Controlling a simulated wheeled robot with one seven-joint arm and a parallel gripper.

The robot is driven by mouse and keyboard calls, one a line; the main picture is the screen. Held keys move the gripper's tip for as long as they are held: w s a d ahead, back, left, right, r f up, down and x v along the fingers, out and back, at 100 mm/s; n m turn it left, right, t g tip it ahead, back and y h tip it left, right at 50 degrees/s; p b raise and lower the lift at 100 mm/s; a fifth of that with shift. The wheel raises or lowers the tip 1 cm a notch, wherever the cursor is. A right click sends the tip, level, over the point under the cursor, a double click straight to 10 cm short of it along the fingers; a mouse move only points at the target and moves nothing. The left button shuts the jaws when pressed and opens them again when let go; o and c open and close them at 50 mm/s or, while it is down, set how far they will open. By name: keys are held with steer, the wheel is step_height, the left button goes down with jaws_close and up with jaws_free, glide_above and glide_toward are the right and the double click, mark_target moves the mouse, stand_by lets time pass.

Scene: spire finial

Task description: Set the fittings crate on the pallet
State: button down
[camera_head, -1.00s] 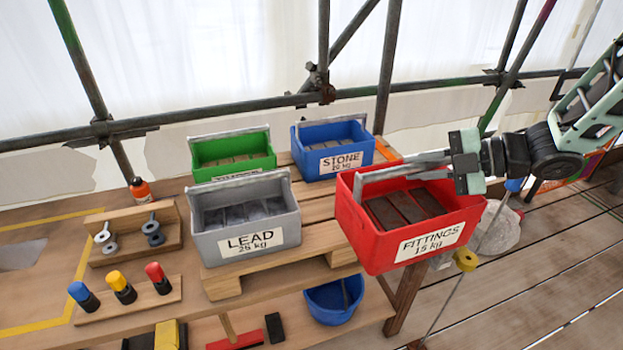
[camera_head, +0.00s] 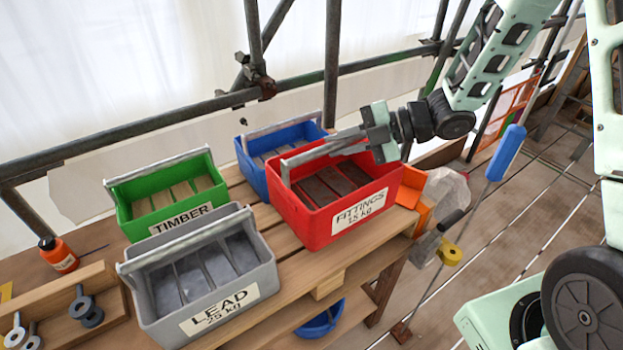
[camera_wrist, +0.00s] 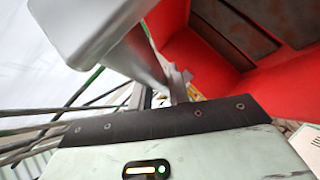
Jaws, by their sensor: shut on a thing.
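The red fittings crate (camera_head: 300,215), labelled "FITTINGS 15 kg", is at the right end of the wooden pallet (camera_head: 290,267). It looks upright and holds dark bars. My gripper (camera_head: 350,140) is shut on the crate's grey handle, above its back side. The crate covers the pallet's right part; I cannot tell whether its base touches the boards or hangs just above them. In the wrist view, the crate's red inside (camera_wrist: 200,60) and dark bars show close beside the gripper.
On the pallet stand the grey lead crate (camera_head: 150,300) at front left, the green timber crate (camera_head: 125,215) behind it, and the blue crate (camera_head: 246,165) close behind the red one. An orange object (camera_head: 412,188) lies right of the red crate. A blue-handled tool (camera_head: 507,152) stands farther right.

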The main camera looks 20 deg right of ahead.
steer(key=p, duration=0.1)
glide_above(338, 192)
steer(key=shift+w+f, duration=0.1)
steer(key=shift+f, duration=3.7)
steer(key=c, duration=1.3)
jaws_free()
